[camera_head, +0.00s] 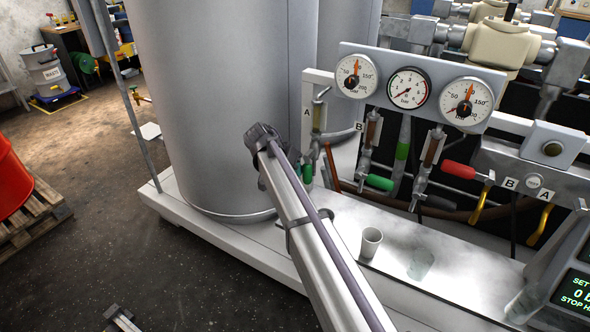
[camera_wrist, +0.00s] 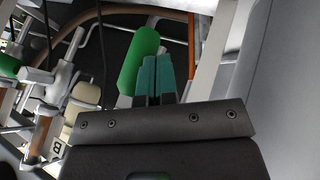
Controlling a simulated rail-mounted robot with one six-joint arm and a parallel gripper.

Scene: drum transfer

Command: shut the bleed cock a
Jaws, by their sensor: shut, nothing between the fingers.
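Bleed cock A sits under the gauge panel at the plate marked A (camera_head: 307,112), beside the large grey cylinder. Its green-sleeved lever (camera_wrist: 139,58) shows large in the wrist view, slanting up. My gripper (camera_wrist: 157,72) has its two teal fingers together with nothing between them. The fingers are right beside the lever and overlap its lower right edge in the picture; I cannot tell if they touch. In the head view my arm hides part of the area at cock A, and the fingers are hard to make out there.
The neighbouring cock's green handle (camera_head: 379,182) and a red handle (camera_head: 459,170) lie to the right. Pale mist hangs over the deck, where a cup (camera_head: 371,241) and a clear glass (camera_head: 420,264) stand. The grey cylinder (camera_head: 215,110) is close on the left.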

